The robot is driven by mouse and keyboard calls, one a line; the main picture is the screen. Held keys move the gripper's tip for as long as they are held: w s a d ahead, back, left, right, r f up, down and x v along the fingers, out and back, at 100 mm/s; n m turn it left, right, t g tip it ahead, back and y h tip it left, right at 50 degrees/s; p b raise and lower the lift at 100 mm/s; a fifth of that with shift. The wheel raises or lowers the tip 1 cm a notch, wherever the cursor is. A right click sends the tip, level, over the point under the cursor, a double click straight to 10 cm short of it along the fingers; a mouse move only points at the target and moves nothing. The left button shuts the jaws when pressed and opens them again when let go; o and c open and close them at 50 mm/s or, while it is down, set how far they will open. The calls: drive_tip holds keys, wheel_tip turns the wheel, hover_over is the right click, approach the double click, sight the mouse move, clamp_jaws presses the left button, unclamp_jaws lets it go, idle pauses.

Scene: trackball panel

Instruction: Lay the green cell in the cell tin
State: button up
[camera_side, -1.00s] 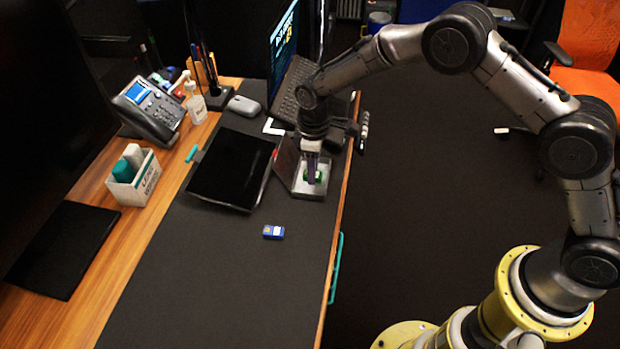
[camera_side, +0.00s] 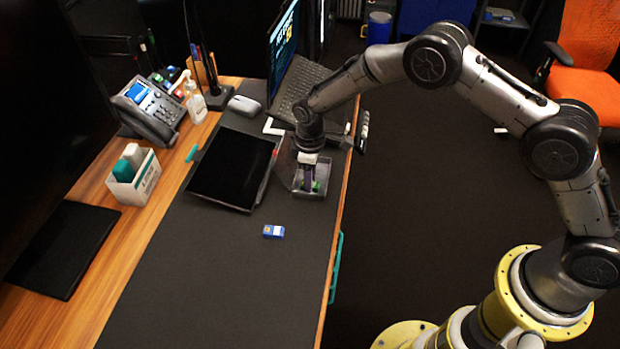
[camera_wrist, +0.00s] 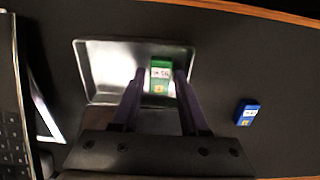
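The green cell (camera_wrist: 160,76) has a white and yellow label and lies inside the cell tin, near its right side in the wrist view. In the side view the cell (camera_side: 316,186) shows as green bits on either side of a finger. The cell tin (camera_wrist: 97,62) is a shallow grey metal tray, and it stands on the dark desk mat in the side view (camera_side: 325,190). My gripper (camera_wrist: 159,78) points down into the tin, its fingers on either side of the cell. Narrow gaps show between fingers and cell, so it looks open.
A blue cell (camera_side: 273,231) lies on the mat outside the tin, also in the wrist view (camera_wrist: 246,112). A black tablet (camera_side: 232,168) lies left of the tin. A laptop (camera_side: 298,85) stands behind it. The front of the mat is clear.

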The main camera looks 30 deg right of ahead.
drive_tip(key=shift+r, duration=0.15)
wheel_tip(320, 180, up, 12)
idle(0.6)
drive_tip(key=shift+r, duration=0.2)
drive_tip(key=s+d+r+m+t, duration=0.1)
drive_tip(key=s+d+r+m, duration=0.1)
drive_tip(key=s+d+r, duration=0.45)
drive_tip(key=s+d+r+m+t, duration=0.2)
drive_tip(key=s+d+r, duration=0.2)
drive_tip(key=s+r, duration=0.6)
drive_tip(key=s+d+r+m+t, duration=0.1)
drive_tip(key=s+d+m, duration=0.1)
drive_tip(key=s, duration=0.7)
drive_tip(key=s+d+r+m+t, duration=0.1)
drive_tip(key=s+d+m, duration=0.2)
drive_tip(key=s, duration=0.6)
drive_tip(key=shift+t, duration=0.3)
